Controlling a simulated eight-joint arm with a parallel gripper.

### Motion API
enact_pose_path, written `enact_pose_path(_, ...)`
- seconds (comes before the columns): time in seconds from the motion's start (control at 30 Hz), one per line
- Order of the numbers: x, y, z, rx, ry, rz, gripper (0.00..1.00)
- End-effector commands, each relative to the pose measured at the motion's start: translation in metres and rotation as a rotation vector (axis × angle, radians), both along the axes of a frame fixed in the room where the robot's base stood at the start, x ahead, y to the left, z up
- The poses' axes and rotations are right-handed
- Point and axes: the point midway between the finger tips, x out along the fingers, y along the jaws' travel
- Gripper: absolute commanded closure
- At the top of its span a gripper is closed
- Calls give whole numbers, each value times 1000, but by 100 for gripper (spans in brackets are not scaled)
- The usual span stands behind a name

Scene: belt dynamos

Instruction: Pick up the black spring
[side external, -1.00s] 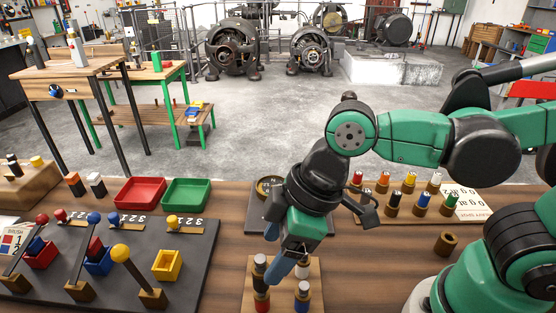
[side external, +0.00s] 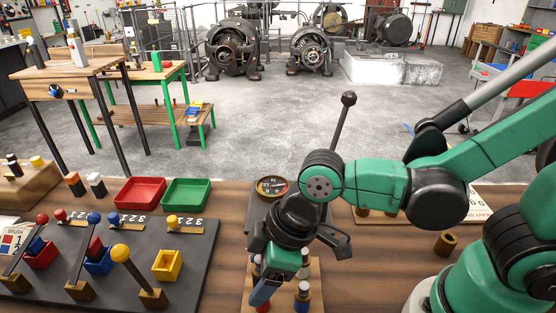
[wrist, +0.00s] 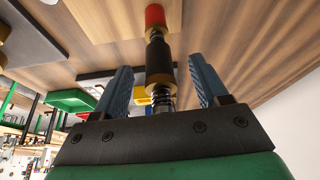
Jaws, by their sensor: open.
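In the wrist view a black cylinder with a silver coil spring (wrist: 159,58) and brass-coloured collars stands between my fingers, its red end farther off. I take it for the black spring. My gripper (wrist: 160,72) is open, with one blue finger on each side and gaps between. In the side view my gripper (side external: 265,291) is low over a wooden block (side external: 316,270) and hides most of this piece.
A dark plate with a round dial (side external: 271,188) and a tall black-knobbed lever (side external: 343,121) is behind my gripper. Red (side external: 139,192) and green (side external: 187,194) trays and a lever panel (side external: 205,265) are at left.

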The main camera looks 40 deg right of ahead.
Motion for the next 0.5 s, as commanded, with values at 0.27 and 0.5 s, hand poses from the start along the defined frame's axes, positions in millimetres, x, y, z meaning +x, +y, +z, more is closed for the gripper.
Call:
enact_pose_path(0.27, 0, 0, 0, 0, 0, 0, 99)
enact_pose_path(0.5, 0, 0, 0, 0, 0, 0, 100)
